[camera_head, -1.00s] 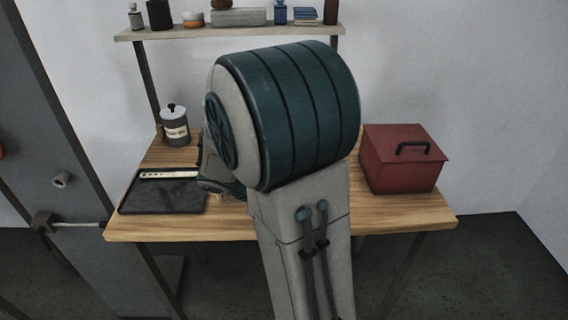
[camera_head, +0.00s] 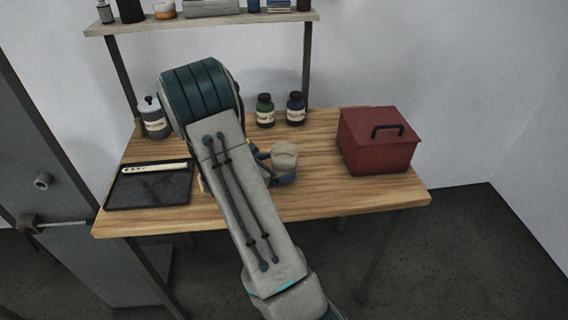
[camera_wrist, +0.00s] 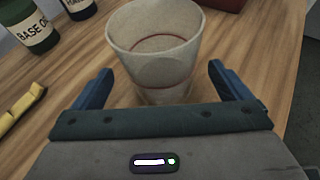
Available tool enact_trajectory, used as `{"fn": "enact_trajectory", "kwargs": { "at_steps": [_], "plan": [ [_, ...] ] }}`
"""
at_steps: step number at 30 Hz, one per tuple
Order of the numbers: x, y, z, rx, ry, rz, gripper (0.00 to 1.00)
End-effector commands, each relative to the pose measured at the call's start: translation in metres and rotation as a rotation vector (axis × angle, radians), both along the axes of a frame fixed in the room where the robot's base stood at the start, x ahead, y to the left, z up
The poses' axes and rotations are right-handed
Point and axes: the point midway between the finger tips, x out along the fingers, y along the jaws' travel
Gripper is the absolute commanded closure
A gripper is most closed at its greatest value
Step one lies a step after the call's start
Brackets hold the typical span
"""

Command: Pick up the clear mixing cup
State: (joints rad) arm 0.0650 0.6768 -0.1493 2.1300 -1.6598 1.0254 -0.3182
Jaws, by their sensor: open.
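The clear mixing cup (camera_wrist: 154,45) stands upright on the wooden table (camera_wrist: 262,50) in the wrist view, with a thin red line around it. It also shows in the head view (camera_head: 284,154), just right of my arm. My gripper (camera_wrist: 154,82) is open. Its two blue fingers lie to the left and right of the cup's lower part, with the cup between or just beyond them; contact is not visible. In the head view my arm hides part of the gripper.
Bottles, one green (camera_head: 265,110) and one dark blue (camera_head: 296,108), stand behind the cup. A red box (camera_head: 378,142) stands to the right. A dark tray (camera_head: 150,190) and a grey canister (camera_head: 153,118) are at left. A yellow object (camera_wrist: 22,106) lies left of my gripper. The table's front right is clear.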

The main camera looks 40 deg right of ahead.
Motion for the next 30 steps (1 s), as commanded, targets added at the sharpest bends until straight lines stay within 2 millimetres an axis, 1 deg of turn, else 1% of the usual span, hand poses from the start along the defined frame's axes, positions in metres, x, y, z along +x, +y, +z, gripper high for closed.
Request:
{"fn": "enact_trajectory", "kwargs": {
  "at_steps": [1,3,6,9,15,17,18,20,21,30],
  "plan": [
    [-0.001,-0.009,0.0,-0.001,0.003,-0.004,0.03],
    [0.0,-0.018,-0.004,-0.001,0.001,-0.004,0.03],
    [0.001,-0.028,-0.009,0.0,0.0,-0.002,0.03],
    [0.002,-0.032,-0.012,0.001,0.0,-0.002,0.03],
    [0.002,-0.032,-0.012,0.0,-0.001,-0.002,0.03],
    [0.002,-0.032,-0.012,0.0,-0.001,-0.002,0.2],
    [0.002,-0.032,-0.012,0.0,-0.001,-0.002,0.31],
    [0.002,-0.032,-0.012,0.0,-0.001,-0.002,0.48],
    [0.002,-0.032,-0.012,0.0,-0.001,-0.002,0.54],
    [0.002,-0.032,-0.011,0.0,-0.002,-0.002,0.54]
  ]
}}
